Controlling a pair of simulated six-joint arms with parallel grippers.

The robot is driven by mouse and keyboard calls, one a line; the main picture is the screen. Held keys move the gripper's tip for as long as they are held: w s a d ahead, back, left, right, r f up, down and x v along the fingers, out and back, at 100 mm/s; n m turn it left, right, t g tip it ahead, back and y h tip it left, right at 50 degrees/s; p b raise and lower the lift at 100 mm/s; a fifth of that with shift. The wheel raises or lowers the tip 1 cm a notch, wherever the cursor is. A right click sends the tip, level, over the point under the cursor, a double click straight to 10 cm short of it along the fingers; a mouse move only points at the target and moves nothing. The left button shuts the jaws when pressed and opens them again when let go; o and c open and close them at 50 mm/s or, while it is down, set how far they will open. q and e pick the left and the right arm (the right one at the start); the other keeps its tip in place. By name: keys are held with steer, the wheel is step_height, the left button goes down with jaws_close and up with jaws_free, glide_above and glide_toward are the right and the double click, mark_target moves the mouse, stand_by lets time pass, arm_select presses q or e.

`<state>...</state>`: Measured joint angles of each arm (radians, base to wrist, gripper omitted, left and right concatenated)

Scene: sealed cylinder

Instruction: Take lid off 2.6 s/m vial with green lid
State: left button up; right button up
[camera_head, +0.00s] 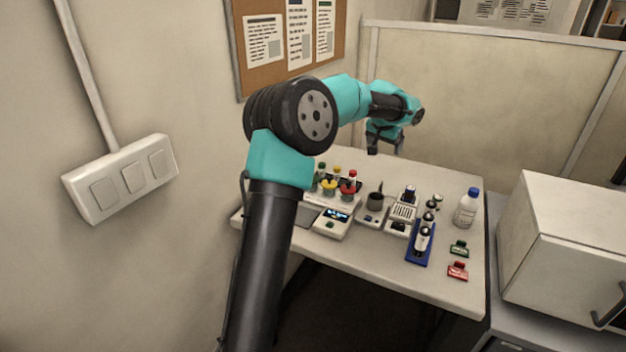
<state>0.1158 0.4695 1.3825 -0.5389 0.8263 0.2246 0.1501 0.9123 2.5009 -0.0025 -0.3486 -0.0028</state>
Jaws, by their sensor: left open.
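A vial with a green lid (321,168) stands at the left end of a small group of vials on the table, partly hidden beside my left arm. Its label is too small to read. Vials with a yellow lid (337,170) and a red lid (352,175) stand to its right. My left gripper (385,148) is open and empty, pointing down above the back of the table, behind and to the right of the vials and apart from them. My right gripper is out of view.
A device with a lit display (338,216) stands in front of the vials. A dark round pot (375,200), a blue tray (420,250), a bottle (467,208), a green clip (459,248) and a red clip (458,271) are to the right.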

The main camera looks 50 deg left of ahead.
arm_select(q)
steer(key=s+a+n+g, duration=0.3)
steer(key=s+a+n, duration=0.6)
steer(key=s+a, duration=0.4)
steer(key=a, duration=0.5)
steer(key=shift+a+y, duration=0.3)
steer(key=shift+y, duration=0.1)
steer(key=shift+f, duration=0.15)
steer(key=x, duration=1.2)
steer(key=shift+s, duration=0.2)
steer(key=shift+f, duration=0.15)
steer(key=shift+x, duration=2.5)
steer(key=shift+s, duration=0.15)
steer(key=shift+c, duration=0.5)
steer(key=c, duration=0.9)
